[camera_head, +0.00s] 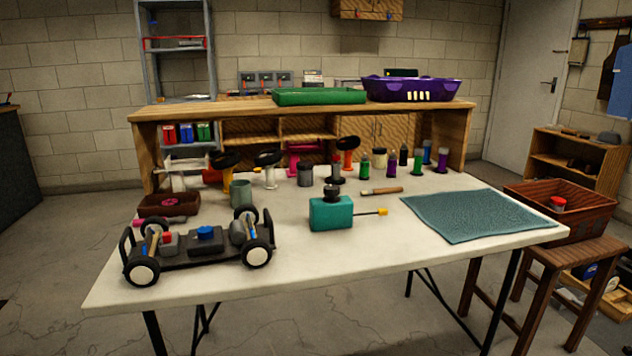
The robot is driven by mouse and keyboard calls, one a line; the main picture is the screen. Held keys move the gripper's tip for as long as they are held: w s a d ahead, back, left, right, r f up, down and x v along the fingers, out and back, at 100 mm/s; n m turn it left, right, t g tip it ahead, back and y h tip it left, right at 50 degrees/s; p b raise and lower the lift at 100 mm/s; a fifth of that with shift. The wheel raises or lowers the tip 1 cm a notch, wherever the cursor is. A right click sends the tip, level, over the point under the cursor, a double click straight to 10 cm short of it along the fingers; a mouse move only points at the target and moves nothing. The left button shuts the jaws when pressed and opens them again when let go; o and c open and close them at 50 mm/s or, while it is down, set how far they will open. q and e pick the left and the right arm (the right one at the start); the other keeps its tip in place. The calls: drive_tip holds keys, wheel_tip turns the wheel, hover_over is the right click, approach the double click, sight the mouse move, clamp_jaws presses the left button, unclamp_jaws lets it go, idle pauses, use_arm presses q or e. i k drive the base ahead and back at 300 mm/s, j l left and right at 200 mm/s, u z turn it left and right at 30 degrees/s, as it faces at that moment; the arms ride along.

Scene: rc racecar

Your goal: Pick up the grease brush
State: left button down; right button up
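A small brush-like tool (382,191), most likely the grease brush, lies flat on the white table (300,280), right of its middle. It has a brown handle pointing right and a thin, paler end pointing left. It lies free, behind and right of the teal box (331,212) and left of the teal mat (475,215). Neither of my grippers is in view.
The racecar chassis (203,246) stands at the front left. A yellow-tipped rod (381,212) sticks out of the teal box toward the brush's front. Several bottles (391,164) stand behind the brush.

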sight(385, 191)
drive_tip(key=i+j+z, duration=0.35)
drive_tip(key=i+z, duration=0.2)
drive_tip(key=i+l, duration=0.25)
drive_tip(key=l, duration=0.15)
drive_tip(key=i+l, duration=0.25)
drive_tip(key=l, duration=0.15)
